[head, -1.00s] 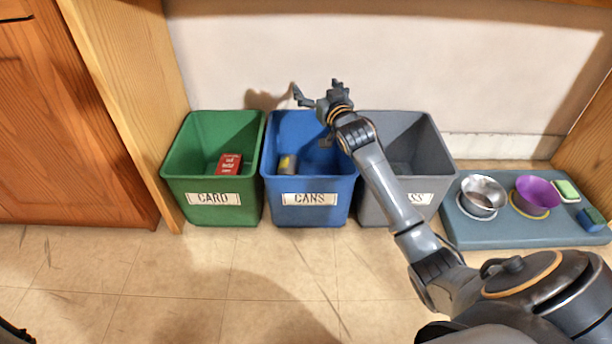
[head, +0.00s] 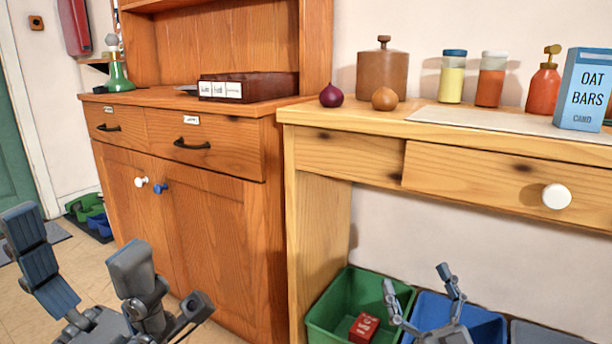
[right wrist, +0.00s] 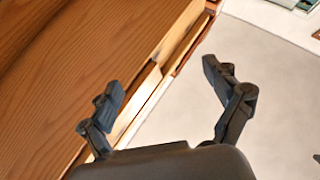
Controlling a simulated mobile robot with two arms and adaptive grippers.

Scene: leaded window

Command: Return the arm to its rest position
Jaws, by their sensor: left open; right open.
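My right gripper (head: 416,277) is open and empty at the lower edge of the head view, in front of the green and blue bins. In the right wrist view its two fingers (right wrist: 162,82) are spread with nothing between them. My left gripper (head: 78,240) is large at the lower left of the head view, with its fingers apart and nothing between them. Most of both arms is out of the picture.
A green bin (head: 334,314) with a red box (head: 364,327), a blue bin (head: 480,318) and a grey bin (head: 540,335) stand under the wooden table (head: 450,132). An orange-brown cabinet (head: 225,230) is left of it. Jars and an oat bars box (head: 583,90) stand on top.

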